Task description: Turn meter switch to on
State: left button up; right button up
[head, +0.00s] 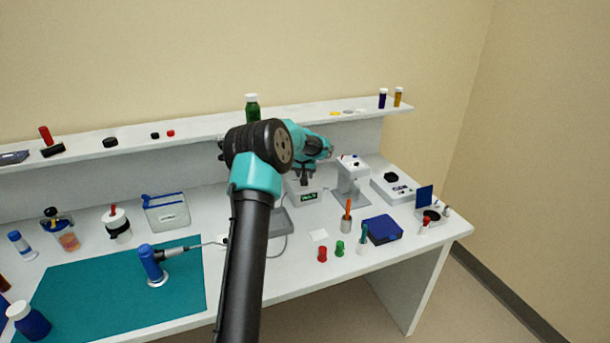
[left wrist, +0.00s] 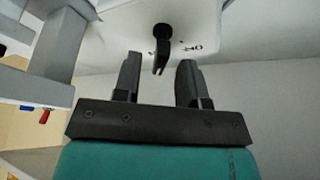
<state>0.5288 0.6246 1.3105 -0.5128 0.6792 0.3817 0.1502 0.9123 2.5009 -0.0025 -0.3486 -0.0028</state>
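The meter (head: 308,197) is a white box with a lit green display on the bench, below my left gripper (head: 305,178). In the left wrist view its white panel (left wrist: 120,28) carries a black lever switch (left wrist: 161,42) with small dark lettering beside it. My left gripper (left wrist: 160,82) is open there, one finger on each side of the lever's tip, with visible gaps. I cannot tell how far its tips reach past the lever. The lettering is too small to read surely. In the head view my arm hides part of the bench left of the meter. My right gripper is not in view.
A white stand-like instrument (head: 352,178) is close right of the meter. A blue box (head: 382,229), red cap (head: 322,254) and green cap (head: 340,248) are in front. A shelf (head: 205,124) with a green bottle (head: 252,108) runs behind. The teal mat (head: 110,290) is left.

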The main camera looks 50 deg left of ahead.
pick_arm(q)
jog(key=v, duration=1.6)
jog(key=shift+d+r, duration=0.2)
jog(key=shift+r, duration=0.05)
jog(key=shift+s, duration=0.1)
